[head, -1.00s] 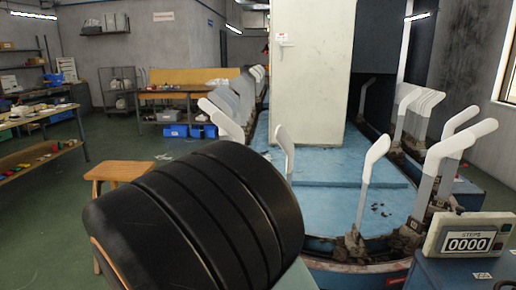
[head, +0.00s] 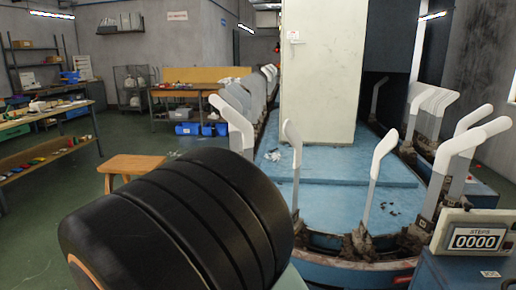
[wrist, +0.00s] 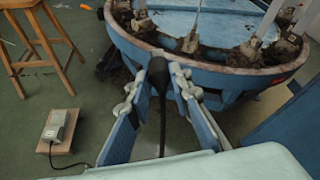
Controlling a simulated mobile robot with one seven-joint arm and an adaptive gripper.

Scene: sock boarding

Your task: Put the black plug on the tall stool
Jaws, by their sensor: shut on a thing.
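In the wrist view my gripper (wrist: 157,84) is shut on the black plug (wrist: 159,73), which sits upright between the two fingers with a black cable running down from it. The tall stool (wrist: 38,40) is wooden and stands on the floor at the upper left of the wrist view, apart from the plug. Its square wooden top (head: 133,164) shows in the head view, left of centre, partly hidden behind my dark arm. My gripper and the plug are hidden in the head view.
A blue machine (head: 335,168) with white upright sock boards (head: 378,155) fills the right. A step counter (head: 475,241) stands at the far right. A small grey box (wrist: 58,126) on a wooden board lies on the floor, with a cable. Green floor is open around the stool.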

